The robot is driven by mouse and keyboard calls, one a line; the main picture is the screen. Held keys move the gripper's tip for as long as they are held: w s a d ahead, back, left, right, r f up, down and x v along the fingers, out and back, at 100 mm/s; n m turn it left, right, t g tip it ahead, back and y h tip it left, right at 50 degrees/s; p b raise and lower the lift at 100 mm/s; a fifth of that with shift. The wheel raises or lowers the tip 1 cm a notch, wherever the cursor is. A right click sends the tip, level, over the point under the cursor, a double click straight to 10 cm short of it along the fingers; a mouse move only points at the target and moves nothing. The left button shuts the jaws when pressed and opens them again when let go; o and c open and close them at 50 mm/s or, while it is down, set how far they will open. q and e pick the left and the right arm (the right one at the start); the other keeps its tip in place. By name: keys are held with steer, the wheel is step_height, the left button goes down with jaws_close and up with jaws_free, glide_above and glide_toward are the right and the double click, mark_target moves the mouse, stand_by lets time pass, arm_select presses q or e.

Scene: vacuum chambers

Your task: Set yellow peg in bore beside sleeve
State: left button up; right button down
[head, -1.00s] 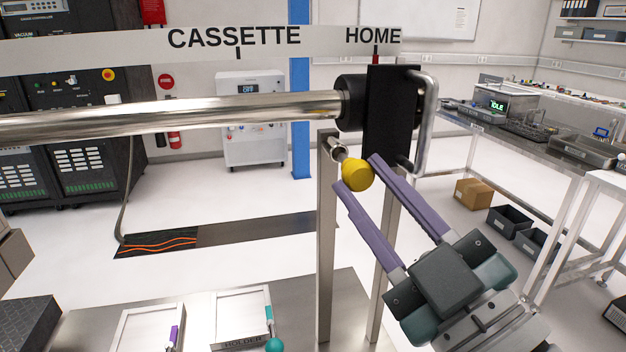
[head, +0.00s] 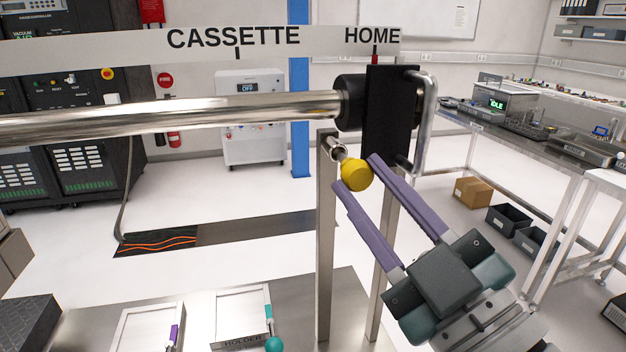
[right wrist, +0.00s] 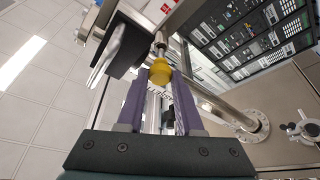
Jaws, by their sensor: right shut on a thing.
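The yellow peg has a round yellow knob (head: 356,174) and a short metal shank (head: 341,154) pointing up and left. My right gripper (head: 355,177) is shut on the yellow knob, with its purple fingers on either side; it also shows in the right wrist view (right wrist: 160,75). The shank's end is at a small round metal bore (head: 333,142) on top of an upright post, just below the long polished tube (head: 170,113). How deep the shank sits in the bore I cannot tell. A black sleeve (head: 350,102) surrounds the tube's right end. My left gripper is not in view.
A black plate with a metal handle (head: 428,120) stands right above my right fingers. The CASSETTE–HOME strip (head: 320,40) runs above the tube. Below, a tray marked HOLDER (head: 240,305) and a teal ball-ended peg (head: 273,344) rest on the bench.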

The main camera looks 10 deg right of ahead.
mark_target(359, 177)
steer(key=shift+w+b, duration=0.55)
steer(key=shift+w, duration=0.9)
steer(key=shift+c, duration=2.4)
jaws_free()
steer(key=shift+s+d+f, duration=0.15)
steer(key=shift+s+f, duration=0.05)
steer(key=shift+s, duration=0.15)
steer(key=b+v, duration=0.2)
steer(key=v, duration=0.7)
steer(key=shift+b, duration=0.4)
steer(key=shift+s, duration=0.1)
